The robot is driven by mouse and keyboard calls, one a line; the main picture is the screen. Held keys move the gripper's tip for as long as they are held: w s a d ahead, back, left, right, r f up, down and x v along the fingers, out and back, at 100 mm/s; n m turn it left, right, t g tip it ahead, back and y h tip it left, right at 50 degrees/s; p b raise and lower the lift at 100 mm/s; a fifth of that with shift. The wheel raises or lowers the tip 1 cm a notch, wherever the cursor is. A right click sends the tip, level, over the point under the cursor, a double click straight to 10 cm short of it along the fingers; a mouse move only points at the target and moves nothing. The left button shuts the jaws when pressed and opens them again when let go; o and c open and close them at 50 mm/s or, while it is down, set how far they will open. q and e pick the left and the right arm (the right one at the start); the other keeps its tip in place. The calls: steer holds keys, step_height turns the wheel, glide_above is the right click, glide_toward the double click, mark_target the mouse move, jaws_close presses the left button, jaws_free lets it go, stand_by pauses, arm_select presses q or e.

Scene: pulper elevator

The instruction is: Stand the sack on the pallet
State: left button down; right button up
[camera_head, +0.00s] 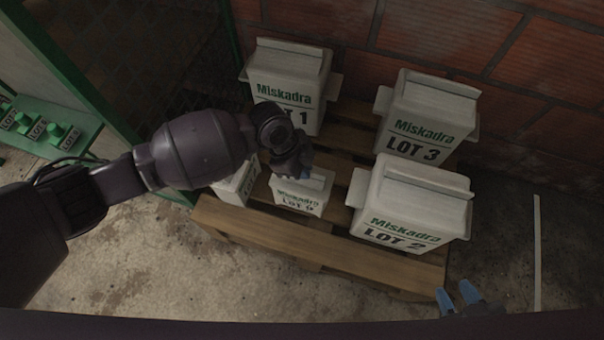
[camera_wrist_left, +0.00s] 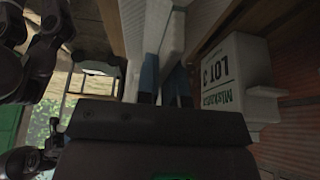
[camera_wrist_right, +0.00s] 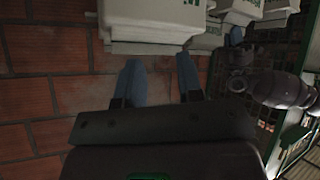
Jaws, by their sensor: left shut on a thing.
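A small white sack labelled LOT 9 (camera_head: 300,201) is upright at the front middle of the wooden pallet (camera_head: 330,245). I cannot tell whether its base rests on the boards. My left gripper (camera_head: 304,173) comes down over it from above and is shut on its top; the arm hides part of it. In the left wrist view the blue fingers (camera_wrist_left: 165,85) close on the sack's pale top ridge (camera_wrist_left: 173,40). My right gripper (camera_head: 459,297) is open and empty, low at the right, off the pallet's front right corner. It also shows in the right wrist view (camera_wrist_right: 160,82).
Larger sacks LOT 1 (camera_head: 290,85), LOT 3 (camera_head: 425,120) and LOT 2 (camera_head: 412,205) stand on the pallet; another (camera_head: 232,186) is partly hidden at left. A brick wall (camera_head: 450,35) is behind. A green bench (camera_head: 50,130) is left. The front floor is clear.

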mark_target(302, 186)
arm_select(q)
step_height(302, 186, down, 3)
steer(key=shift+s+f+b, duration=0.15)
steer(key=shift+f+b, duration=0.05)
steer(key=shift+b, duration=0.25)
steer(key=shift+f, duration=0.45)
arm_select(e)
steer(key=shift+d+f+t, duration=0.1)
steer(key=shift+d+t, duration=0.1)
steer(key=shift+t, duration=0.2)
arm_select(q)
steer(key=shift+f, duration=0.1)
steer(key=c, duration=1.2)
jaws_free()
steer(key=shift+c, duration=0.2)
